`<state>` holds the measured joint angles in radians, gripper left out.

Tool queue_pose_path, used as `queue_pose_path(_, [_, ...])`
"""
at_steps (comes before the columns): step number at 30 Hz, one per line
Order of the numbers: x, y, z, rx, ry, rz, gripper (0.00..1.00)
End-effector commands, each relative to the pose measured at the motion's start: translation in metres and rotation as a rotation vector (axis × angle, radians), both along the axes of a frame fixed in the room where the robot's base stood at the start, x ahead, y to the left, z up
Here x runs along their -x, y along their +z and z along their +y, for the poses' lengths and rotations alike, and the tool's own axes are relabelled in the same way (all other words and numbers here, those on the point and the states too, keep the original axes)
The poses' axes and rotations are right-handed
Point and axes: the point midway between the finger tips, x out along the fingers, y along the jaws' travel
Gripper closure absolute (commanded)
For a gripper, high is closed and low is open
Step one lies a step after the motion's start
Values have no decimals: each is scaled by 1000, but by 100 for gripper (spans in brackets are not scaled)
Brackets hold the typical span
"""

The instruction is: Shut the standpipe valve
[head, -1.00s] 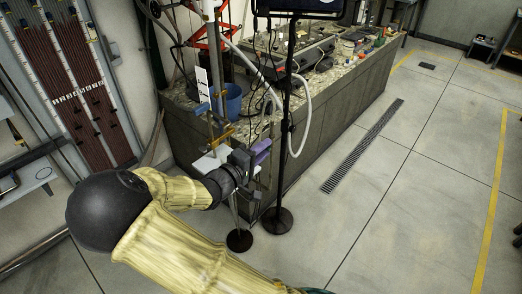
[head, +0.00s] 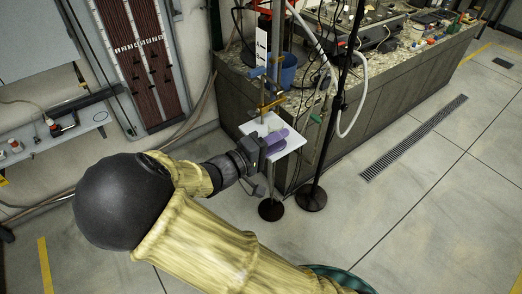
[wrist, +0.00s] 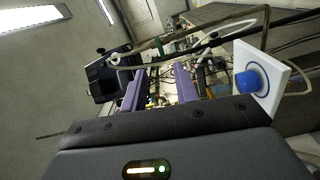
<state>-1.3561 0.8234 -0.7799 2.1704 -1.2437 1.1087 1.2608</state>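In the head view a pale upright standpipe (head: 276,62) rises at the near end of the bench. It carries a blue fitting (head: 257,72) and, lower down, a brass-coloured fitting (head: 268,107); I cannot tell which is the valve. A white plate (head: 292,142) is below them. My gripper (head: 275,141) has purple fingers and overlaps this plate in the picture. In the wrist view my gripper (wrist: 160,88) shows its fingers apart with nothing held between them. A blue knob (wrist: 247,84) on a white square plate (wrist: 272,68) is right of the fingers, apart from them.
A blue bucket (head: 288,72) and cluttered equipment stand on the stone-topped bench (head: 228,60). A black stand with a round base (head: 311,198) and a white hose (head: 352,120) are close right of my gripper. Open floor (head: 410,215) lies to the right.

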Motion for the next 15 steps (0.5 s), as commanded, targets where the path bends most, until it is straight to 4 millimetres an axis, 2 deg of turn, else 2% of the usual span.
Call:
queue_pose_path(1, [6,-1,10,-1,5,-1,70])
queue_pose_path(6, [23,-1,33,0,2,-1,70])
queue_pose_path(15, [32,0,44,0,-3,1,70])
